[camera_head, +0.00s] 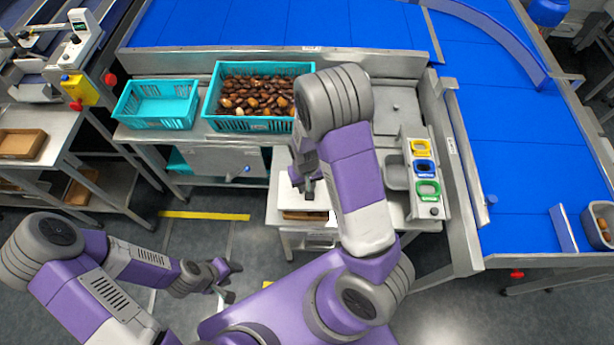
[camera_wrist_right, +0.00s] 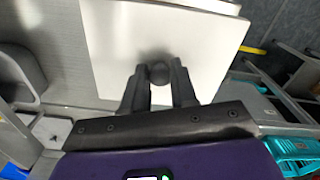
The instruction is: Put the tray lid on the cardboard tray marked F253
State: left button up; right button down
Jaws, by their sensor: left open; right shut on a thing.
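The white tray lid (camera_head: 315,199) is under my right gripper (camera_head: 307,188) on the small steel table in the head view. In the right wrist view the lid (camera_wrist_right: 120,45) shows as a flat white plate with a dark round knob (camera_wrist_right: 158,73). My right gripper (camera_wrist_right: 160,90) is shut on that knob. A brown cardboard tray edge (camera_head: 305,215) shows at the lid's near side; I cannot tell whether the lid rests on it. No F253 mark is readable. My left gripper (camera_head: 231,282) is open and empty, low over the floor. My right arm hides part of the lid.
A teal crate of dates (camera_head: 260,124) and an empty teal crate (camera_head: 158,104) stand behind on the steel bench. A panel with yellow, blue and green rings (camera_head: 424,172) stands right of the lid. Blue conveyors (camera_head: 520,160) lie behind and right. Another brown tray (camera_head: 22,144) is far left.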

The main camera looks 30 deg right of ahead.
jog(key=shift+d+f, duration=0.15)
jog(key=shift+f, duration=0.05)
jog(key=shift+s+f+b, duration=0.1)
jog(key=shift+f+b, duration=0.5)
jog(key=shift+f, duration=0.1)
jog(key=shift+f+b, duration=2.05)
jog(key=shift+f, duration=0.4)
jog(key=shift+f+b, duration=0.65)
jog(key=shift+f, duration=0.15)
jog(key=shift+c, duration=2.1)
grip_release()
jog(key=shift+r, duration=0.15)
jog(key=shift+r+p, duration=3.05)
jog(key=shift+r, duration=0.4)
